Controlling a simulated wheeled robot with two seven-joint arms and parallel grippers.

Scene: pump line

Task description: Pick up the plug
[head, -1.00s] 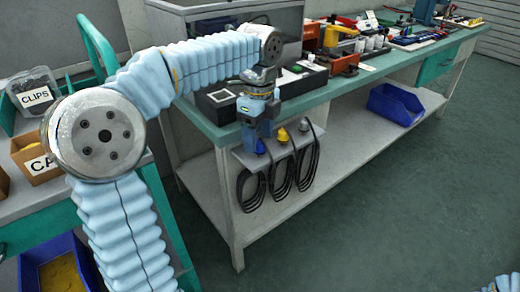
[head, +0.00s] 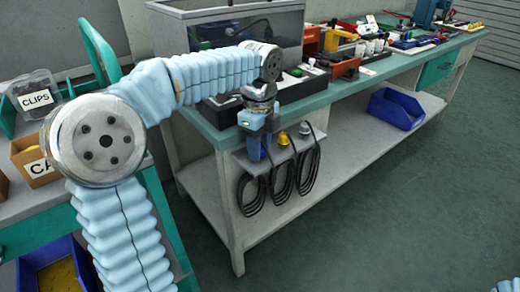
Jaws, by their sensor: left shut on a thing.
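A small grey rack (head: 240,158) on the front of the workbench holds a row of plugs with black looped cables. A yellow plug (head: 283,139) and a grey plug (head: 304,129) show in it. My left gripper (head: 255,153) points down at the left place of the rack, left of the yellow plug. It is shut on the blue plug there, which the fingers almost wholly hide. That plug's cable (head: 250,192) hangs in loops below the rack. I cannot tell whether the plug is clear of its seat. My right gripper is out of view.
The workbench (head: 330,92) carries a clear-walled box, black trays and tools behind the gripper. A blue bin (head: 395,108) stands on its lower shelf. A side cart with a CLIPS tub (head: 36,94) is at left.

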